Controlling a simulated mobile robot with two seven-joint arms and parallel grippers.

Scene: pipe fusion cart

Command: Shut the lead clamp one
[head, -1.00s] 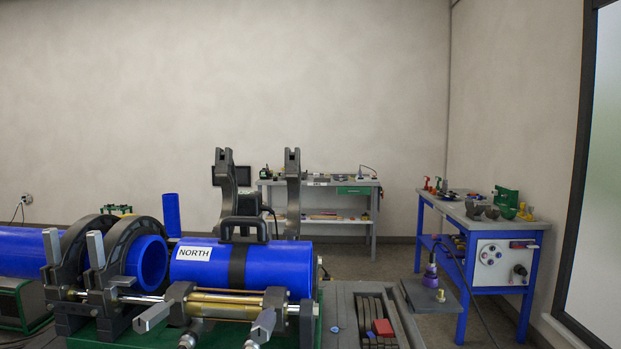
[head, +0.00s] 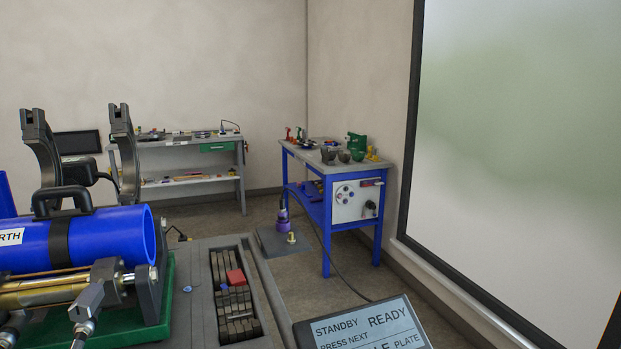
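The pipe fusion machine is at the left edge, partly cut off. Two dark upper clamp halves (head: 122,150) and (head: 40,147) stand raised and open behind the blue pipe (head: 110,236). The pipe carries a white label ending in "RTH" and a dark strap with a black handle (head: 62,200). Grey clamp bolts (head: 88,302) hang at the front, beside the brass cylinder (head: 40,291). I cannot tell which clamp is lead clamp one. Neither of my grippers is in view.
A slotted tray (head: 234,300) with a red block (head: 236,277) lies right of the machine. A screen (head: 365,328) reads "STANDBY READY". A blue workbench (head: 335,205) and a grey bench (head: 180,160) stand behind. Some floor between them is free.

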